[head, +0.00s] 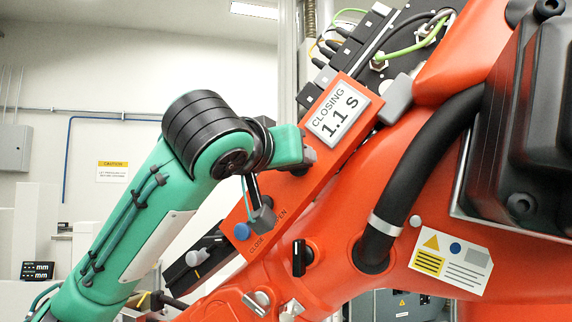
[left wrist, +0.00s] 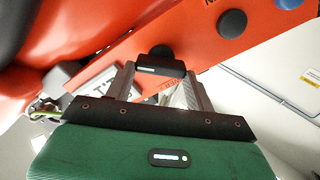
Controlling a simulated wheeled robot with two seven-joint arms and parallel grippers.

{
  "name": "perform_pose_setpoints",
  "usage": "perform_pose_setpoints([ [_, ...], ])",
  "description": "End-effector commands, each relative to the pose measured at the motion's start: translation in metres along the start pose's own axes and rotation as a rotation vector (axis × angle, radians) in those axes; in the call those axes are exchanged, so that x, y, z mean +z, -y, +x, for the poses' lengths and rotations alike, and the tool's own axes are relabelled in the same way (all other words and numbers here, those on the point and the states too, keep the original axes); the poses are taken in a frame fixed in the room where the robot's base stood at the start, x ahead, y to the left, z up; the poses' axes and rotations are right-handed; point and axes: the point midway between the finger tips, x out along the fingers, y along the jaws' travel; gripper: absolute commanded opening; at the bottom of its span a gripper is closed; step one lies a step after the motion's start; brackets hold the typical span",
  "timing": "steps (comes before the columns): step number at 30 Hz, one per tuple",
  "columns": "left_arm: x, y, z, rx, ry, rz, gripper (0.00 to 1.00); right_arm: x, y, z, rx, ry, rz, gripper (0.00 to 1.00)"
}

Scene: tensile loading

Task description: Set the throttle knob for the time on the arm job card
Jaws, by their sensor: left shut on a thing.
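The orange valve panel (head: 352,88) slants across the middle of the head view. Its white display (head: 338,114) reads "CLOSING 1.1 S". My left gripper (head: 306,156) is against the panel just below the display, mostly hidden by its green wrist. In the left wrist view its fingers (left wrist: 160,72) are shut on a dark knob (left wrist: 160,52), taken to be the throttle knob. The display (left wrist: 92,80) is partly behind one finger there. Knob markings are not readable. No arm job card can be identified. My right gripper is not in view.
A blue button (head: 242,231) sits low on the panel near "CLOSE" lettering; a black button (left wrist: 232,23) lies between it and the knob. Cables and fittings (head: 375,62) crowd above. A large orange machine body (head: 440,170) with a black hose (head: 425,150) fills the right.

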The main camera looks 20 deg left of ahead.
Motion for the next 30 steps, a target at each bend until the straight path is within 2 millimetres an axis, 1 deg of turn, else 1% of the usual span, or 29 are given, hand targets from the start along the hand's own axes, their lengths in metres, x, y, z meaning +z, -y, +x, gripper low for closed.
perform_pose_setpoints([
  [1, 0.003, 0.000, 0.000, -0.001, 0.000, 0.037, 0.32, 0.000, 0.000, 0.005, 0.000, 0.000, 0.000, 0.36],
  [3, 0.003, 0.000, 0.001, -0.001, 0.000, 0.101, 0.32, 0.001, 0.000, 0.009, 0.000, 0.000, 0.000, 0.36],
  [12, 0.002, -0.002, 0.000, 0.000, 0.000, 0.387, 0.32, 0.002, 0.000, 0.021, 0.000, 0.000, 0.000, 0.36],
  [24, 0.003, -0.005, 0.000, -0.001, 0.000, 0.760, 0.32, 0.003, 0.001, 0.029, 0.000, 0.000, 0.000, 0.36],
  [30, 0.003, -0.005, 0.000, -0.001, -0.001, 0.912, 0.32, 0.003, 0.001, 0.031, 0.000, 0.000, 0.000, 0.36],
])
